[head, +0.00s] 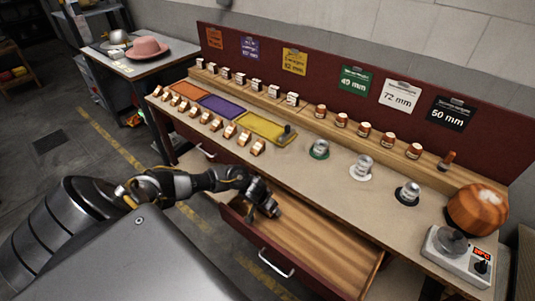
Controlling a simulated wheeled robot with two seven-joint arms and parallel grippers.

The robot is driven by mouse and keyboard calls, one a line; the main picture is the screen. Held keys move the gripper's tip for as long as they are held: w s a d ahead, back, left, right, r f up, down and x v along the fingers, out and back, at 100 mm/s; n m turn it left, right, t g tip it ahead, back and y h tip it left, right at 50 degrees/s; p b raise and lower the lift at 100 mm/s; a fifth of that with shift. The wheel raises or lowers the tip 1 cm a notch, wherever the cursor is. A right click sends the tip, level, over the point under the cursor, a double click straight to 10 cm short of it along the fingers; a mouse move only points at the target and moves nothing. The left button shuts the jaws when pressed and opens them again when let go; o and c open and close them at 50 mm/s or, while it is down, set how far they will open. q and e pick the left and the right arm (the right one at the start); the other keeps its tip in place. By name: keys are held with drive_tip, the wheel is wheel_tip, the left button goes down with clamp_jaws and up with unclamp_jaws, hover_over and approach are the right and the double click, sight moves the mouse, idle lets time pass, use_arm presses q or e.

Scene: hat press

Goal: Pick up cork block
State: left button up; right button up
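I cannot make out for sure which thing is the cork block. Several small copper-brown blocks (230,130) stand in a row along the bench's front left edge. My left gripper (267,207) hangs over the left end of an open drawer (320,240), below the bench top and apart from the blocks. Its fingers are small and dark, and I cannot tell whether they are open or shut. No held thing shows in it. The visible drawer floor is bare. My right gripper is out of view.
The bench top (330,175) holds coloured trays (222,106), jars on a back ledge, clear-topped pieces on rings, a large orange-brown rounded block (477,210) and a control box (458,255) at right. A side table with a pink hat (147,48) stands behind left.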

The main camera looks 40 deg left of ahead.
use_arm(q)
drive_tip(key=shift+w+f, duration=0.2)
drive_tip(key=shift+f, duration=0.2)
drive_tip(key=c, duration=1.1)
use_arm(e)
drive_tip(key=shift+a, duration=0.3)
use_arm(q)
drive_tip(key=shift+o, duration=0.2)
drive_tip(key=shift+r, duration=0.2)
